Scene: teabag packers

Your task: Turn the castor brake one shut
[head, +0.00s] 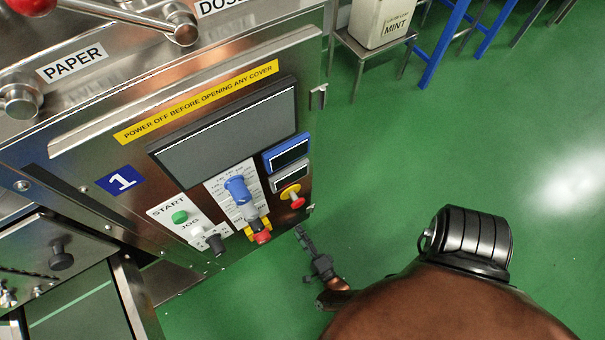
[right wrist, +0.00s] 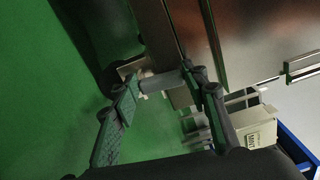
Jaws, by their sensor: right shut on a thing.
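My right gripper (head: 299,232) reaches down beside the lower right corner of the machine marked 1 (head: 254,256), its fingertips close to the machine's edge. In the right wrist view its two dark fingers (right wrist: 158,80) are closed on a short grey bar (right wrist: 160,82), which appears to be castor brake one. The bar sits against a pale bracket at the foot of the machine; how far it is turned cannot be told. The brake does not show in the head view, where the machine body covers its foot. My left gripper is not in view.
A pale MINT container (head: 381,20) stands on a metal stand behind. Green floor (head: 400,150) to the right is clear.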

